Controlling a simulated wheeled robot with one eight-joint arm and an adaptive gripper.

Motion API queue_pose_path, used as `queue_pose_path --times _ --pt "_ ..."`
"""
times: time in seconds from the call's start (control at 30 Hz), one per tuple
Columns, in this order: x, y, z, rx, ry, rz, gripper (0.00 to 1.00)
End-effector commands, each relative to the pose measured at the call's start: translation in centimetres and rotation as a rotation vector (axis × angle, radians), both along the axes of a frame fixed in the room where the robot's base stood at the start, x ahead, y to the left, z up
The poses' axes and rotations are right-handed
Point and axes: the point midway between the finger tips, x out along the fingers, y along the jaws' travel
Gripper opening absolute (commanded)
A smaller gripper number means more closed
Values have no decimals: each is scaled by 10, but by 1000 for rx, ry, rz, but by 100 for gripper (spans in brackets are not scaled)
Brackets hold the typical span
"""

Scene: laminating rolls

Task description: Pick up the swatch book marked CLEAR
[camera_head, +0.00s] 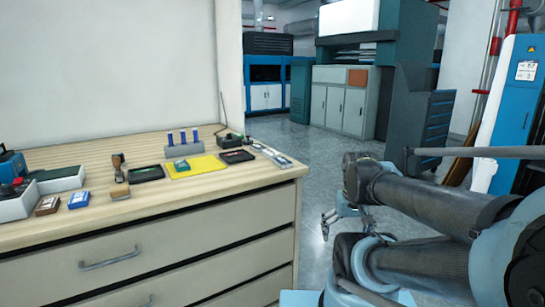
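No lettering is readable at this size, so I cannot tell which thing is the swatch book marked CLEAR. Several small book-like blocks lie on the wooden workbench (225,186). A brown one (47,206) and a blue one (78,200) lie near the left front edge. A small teal one (181,165) lies on a yellow mat (207,163). My gripper (326,227) hangs in front of my folded arm, right of the bench and apart from everything on it. It is small and its finger opening is unclear.
A dark tray (147,174) and another (237,156) flank the mat. A wooden-handled tool (119,182) stands left of it. A grey rack with blue pegs (183,150) is behind. A grey bin (18,207) is far left. Open floor (310,155) lies beyond the bench.

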Motion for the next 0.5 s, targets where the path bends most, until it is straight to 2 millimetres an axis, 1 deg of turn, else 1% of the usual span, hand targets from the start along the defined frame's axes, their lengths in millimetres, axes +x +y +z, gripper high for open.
queue_pose_path --times 0.03,0.07,0.1,0.17,0.27,0.4,0.5 --pt "-6 0 6 1 -9 -3 77" --pt "-7 1 9 2 -10 -6 71" --pt "-4 2 14 5 -9 -15 67" --pt "3 4 25 11 -5 -37 67" --pt "22 10 53 25 7 -91 67" --pt "52 22 98 48 27 -192 67" --pt "75 33 128 63 41 -265 67"
